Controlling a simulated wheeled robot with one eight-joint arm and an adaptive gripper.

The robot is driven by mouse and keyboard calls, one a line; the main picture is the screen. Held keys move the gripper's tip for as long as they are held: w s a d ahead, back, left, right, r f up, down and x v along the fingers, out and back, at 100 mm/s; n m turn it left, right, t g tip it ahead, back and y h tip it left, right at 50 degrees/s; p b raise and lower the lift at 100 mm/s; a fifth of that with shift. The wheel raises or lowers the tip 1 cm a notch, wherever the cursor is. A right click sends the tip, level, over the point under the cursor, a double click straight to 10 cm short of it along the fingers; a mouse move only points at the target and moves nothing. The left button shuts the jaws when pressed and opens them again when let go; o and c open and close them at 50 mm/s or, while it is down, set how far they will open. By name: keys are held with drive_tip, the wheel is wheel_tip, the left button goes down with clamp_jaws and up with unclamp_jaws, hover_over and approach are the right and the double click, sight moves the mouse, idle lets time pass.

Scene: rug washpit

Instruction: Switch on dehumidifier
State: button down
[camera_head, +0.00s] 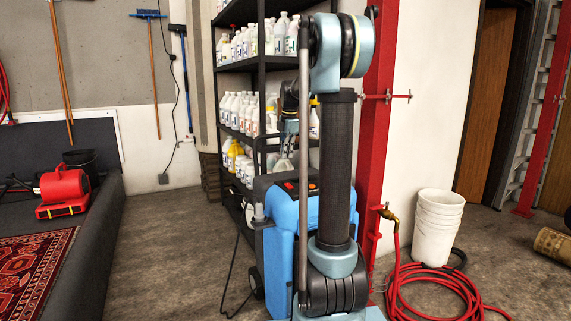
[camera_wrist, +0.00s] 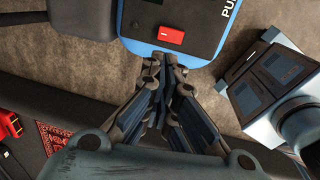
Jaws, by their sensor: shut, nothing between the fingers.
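The dehumidifier is a blue upright machine (camera_head: 283,225) standing in front of the shelf, partly hidden behind my arm. Its dark top panel carries orange-red parts. In the wrist view its blue body and dark panel (camera_wrist: 205,28) fill the top middle, with a red rectangular switch (camera_wrist: 170,36) on the panel. I cannot tell the switch's on or off position. My gripper (camera_wrist: 162,62) is shut and empty, its fingertips pointing at the panel edge just below the red switch in the picture. Whether they touch is unclear.
A black shelf (camera_head: 237,65) with several bottles stands behind the machine. A red post (camera_head: 375,130), a coiled red hose (camera_head: 430,290) and stacked white buckets (camera_head: 436,225) are at right. A red blower (camera_head: 64,190) sits at left. The floor (camera_head: 170,240) left of the machine is clear.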

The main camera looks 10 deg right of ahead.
sight(284, 187)
drive_tip(key=f, duration=0.4)
drive_tip(key=w+f, duration=0.1)
drive_tip(key=f, duration=0.7)
drive_tip(key=shift+w+a+f, duration=0.2)
drive_tip(key=shift+w+a, duration=0.1)
drive_tip(key=shift+f, duration=0.1)
drive_tip(key=shift+w+a+f+g, duration=0.1)
drive_tip(key=shift+w+f+g, duration=0.3)
drive_tip(key=shift+g, duration=0.2)
drive_tip(key=shift+s, duration=0.4)
